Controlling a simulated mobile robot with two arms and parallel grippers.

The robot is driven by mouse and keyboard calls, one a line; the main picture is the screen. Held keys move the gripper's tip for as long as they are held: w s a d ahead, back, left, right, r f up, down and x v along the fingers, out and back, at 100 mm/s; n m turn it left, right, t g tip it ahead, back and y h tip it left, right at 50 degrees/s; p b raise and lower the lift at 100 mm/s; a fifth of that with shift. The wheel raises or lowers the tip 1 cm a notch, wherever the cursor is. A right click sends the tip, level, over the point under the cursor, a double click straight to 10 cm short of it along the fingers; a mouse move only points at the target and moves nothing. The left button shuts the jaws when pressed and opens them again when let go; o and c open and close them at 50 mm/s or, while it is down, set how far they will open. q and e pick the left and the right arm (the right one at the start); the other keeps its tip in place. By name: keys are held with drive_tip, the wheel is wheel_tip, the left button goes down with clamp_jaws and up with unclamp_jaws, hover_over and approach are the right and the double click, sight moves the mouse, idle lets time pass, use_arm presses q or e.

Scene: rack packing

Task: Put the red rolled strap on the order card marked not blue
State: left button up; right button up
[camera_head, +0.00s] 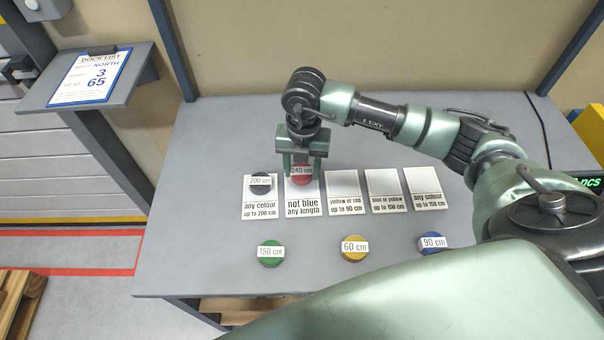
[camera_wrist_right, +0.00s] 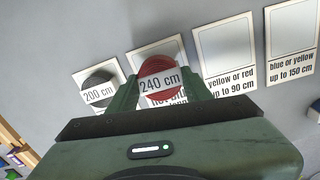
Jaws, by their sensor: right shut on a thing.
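The red rolled strap (camera_head: 301,177), labelled 240 cm, is between the fingers of my right gripper (camera_head: 302,170), which is shut on it. The strap is at the order card marked "not blue, any length" (camera_head: 304,210), over its upper blank area. Whether it touches the card or hangs just above it I cannot tell. In the right wrist view the red strap (camera_wrist_right: 160,72) sits between the green fingertips, and it hides part of the card and its print. My left gripper is not in view.
A black strap (camera_head: 261,187) labelled 200 cm lies on the card to the left (camera_head: 260,212). Three more cards stand in the row to the right, empty. Green (camera_head: 270,258), yellow (camera_head: 354,255) and blue (camera_head: 430,250) straps lie nearer the table's front edge.

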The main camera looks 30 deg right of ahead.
sight(302, 171)
wheel_tip(302, 171, down, 3)
drive_tip(key=shift+f, duration=0.1)
drive_tip(key=shift+f, duration=0.15)
drive_tip(key=o, duration=1.4)
